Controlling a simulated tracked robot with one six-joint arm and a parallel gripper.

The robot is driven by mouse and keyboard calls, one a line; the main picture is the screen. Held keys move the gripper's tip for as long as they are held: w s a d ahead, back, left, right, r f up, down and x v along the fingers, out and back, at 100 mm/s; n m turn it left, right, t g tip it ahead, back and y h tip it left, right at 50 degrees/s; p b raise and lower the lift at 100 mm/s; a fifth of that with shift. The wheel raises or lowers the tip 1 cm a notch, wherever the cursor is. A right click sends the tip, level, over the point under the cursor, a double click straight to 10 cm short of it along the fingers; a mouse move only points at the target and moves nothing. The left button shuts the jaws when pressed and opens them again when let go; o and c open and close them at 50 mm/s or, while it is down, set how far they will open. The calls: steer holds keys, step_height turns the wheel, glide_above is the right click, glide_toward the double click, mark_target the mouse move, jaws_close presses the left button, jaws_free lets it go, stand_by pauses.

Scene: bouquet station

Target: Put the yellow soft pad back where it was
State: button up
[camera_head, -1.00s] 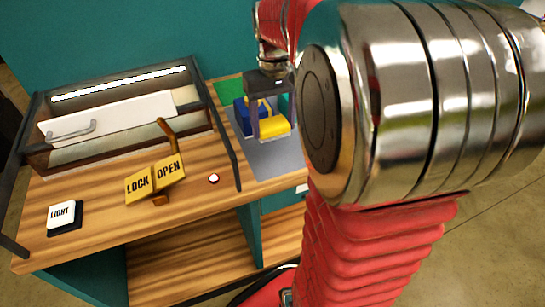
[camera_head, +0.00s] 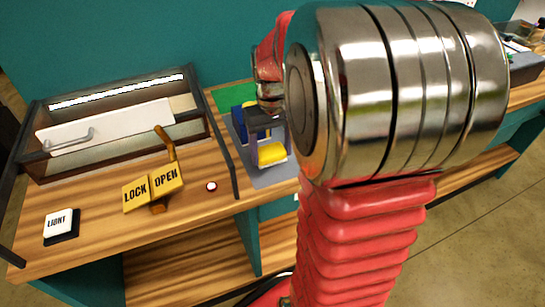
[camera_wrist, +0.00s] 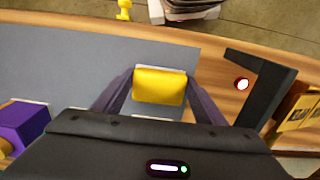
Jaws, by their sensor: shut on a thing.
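The yellow soft pad (camera_head: 271,154) is over the front part of a grey mat on the wooden bench. In the wrist view the pad (camera_wrist: 160,86) sits between the two dark fingers of my gripper (camera_wrist: 160,92), close to the mat's edge. My gripper (camera_head: 264,142) is shut on the pad and points down. Whether the pad touches the mat or hangs just above it, I cannot tell. A pale outline shows along the pad's far edge in the wrist view. My arm hides the right part of the mat in the head view.
The grey mat (camera_wrist: 80,75) also bears a blue-purple block (camera_wrist: 22,122) with yellow beside it. A dark-framed case (camera_head: 110,125), a LOCK/OPEN lever sign (camera_head: 153,187), a round button (camera_head: 211,187) and a LIGHT switch (camera_head: 60,224) stand left of the mat.

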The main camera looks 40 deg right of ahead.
mark_target(272, 152)
steer(key=shift+f, duration=1.5)
steer(key=o, duration=1)
steer(key=shift+f, duration=0.1)
steer(key=shift+o, duration=0.2)
step_height(272, 152, up, 12)
steer(key=shift+r, duration=0.15)
